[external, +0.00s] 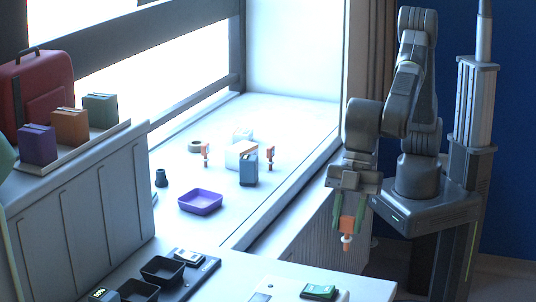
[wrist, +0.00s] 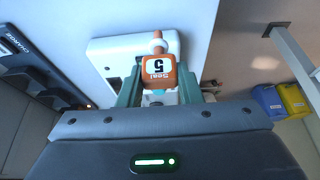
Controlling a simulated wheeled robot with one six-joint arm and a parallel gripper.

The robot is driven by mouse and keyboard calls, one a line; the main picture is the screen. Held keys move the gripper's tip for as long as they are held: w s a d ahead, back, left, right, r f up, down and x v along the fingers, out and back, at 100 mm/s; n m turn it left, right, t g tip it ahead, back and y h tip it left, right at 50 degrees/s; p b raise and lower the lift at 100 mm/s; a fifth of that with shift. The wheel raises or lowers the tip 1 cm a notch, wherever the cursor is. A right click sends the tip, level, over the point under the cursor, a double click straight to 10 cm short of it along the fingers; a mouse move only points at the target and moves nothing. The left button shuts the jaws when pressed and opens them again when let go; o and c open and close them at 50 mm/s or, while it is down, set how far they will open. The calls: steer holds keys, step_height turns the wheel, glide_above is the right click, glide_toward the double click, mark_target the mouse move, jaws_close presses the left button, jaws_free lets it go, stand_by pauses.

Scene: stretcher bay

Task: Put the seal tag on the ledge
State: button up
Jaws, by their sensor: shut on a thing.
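The seal tag (external: 348,226) is orange with a pale end. My gripper (external: 350,218) is shut on it, with its greenish fingers on either side. The tag hangs below my gripper in the air, right of the window ledge (external: 240,213) and behind the front counter. The ledge is pale and runs along the window. Two small orange-topped items, at left (external: 206,153) and right (external: 270,155), stand on it.
The ledge also holds a purple tray (external: 187,207), a dark cup (external: 161,178), a grey roll (external: 195,146), a white block (external: 234,155) and a blue-grey container (external: 248,172). Its front right is bare. The front counter (external: 222,276) holds black bins and a green-screened device (external: 319,291).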

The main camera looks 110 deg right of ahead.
step_height(320, 180, down, 10)
steer(key=shift+s+a+r+p, duration=0.1)
steer(key=shift+p, duration=0.75)
steer(key=shift+f, duration=0.25)
steer(key=o, duration=0.9)
steer(key=shift+o, duration=0.2)
steer(key=shift+r, duration=0.1)
steer(key=shift+r, duration=0.2)
steer(key=b+v, duration=0.2)
steer(key=v, duration=1)
